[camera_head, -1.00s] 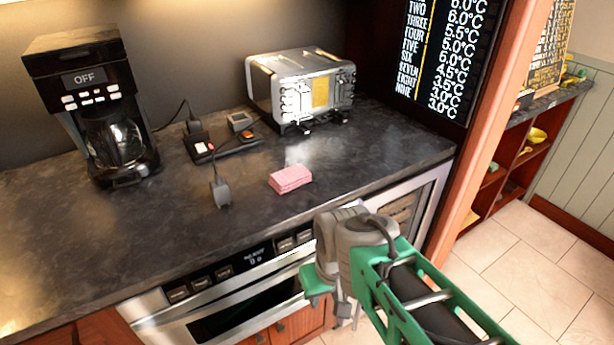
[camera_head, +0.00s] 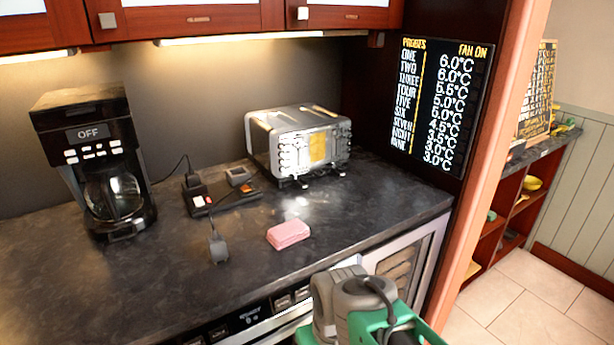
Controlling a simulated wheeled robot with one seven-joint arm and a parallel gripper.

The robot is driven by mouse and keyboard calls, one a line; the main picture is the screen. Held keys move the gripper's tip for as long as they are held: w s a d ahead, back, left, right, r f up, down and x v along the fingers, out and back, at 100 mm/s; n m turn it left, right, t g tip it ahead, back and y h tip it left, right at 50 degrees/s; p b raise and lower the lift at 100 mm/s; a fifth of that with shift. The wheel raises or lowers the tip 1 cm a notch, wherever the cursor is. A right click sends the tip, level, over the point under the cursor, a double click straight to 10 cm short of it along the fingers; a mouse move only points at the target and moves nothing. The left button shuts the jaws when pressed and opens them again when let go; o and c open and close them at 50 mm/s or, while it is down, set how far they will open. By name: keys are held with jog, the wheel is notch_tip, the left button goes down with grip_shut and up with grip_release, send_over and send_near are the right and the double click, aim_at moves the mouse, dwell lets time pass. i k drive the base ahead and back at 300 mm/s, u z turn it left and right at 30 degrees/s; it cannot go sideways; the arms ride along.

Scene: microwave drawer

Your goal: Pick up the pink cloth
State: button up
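The pink cloth (camera_head: 288,234) is a small folded block lying on the dark countertop (camera_head: 190,285), in front of the toaster and right of a black plug. My gripper is hardly visible in the head view. The grey and green end of my arm shows at the bottom right, in front of the counter's front edge and below and right of the cloth. It is apart from the cloth. The fingers are cut off by the bottom of the picture or hidden, so their opening does not show.
A black coffee maker (camera_head: 93,160) stands at the left. A silver toaster (camera_head: 298,142) stands behind the cloth. A power strip (camera_head: 222,197) and a plug (camera_head: 217,247) lie left of the cloth. Upper cabinets (camera_head: 200,20) hang above. The counter around the cloth's right side is clear.

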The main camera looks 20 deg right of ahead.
aim_at(287, 234)
jog(key=z, duration=1.3)
jog(key=i, duration=0.65)
jog(key=u, duration=3.9)
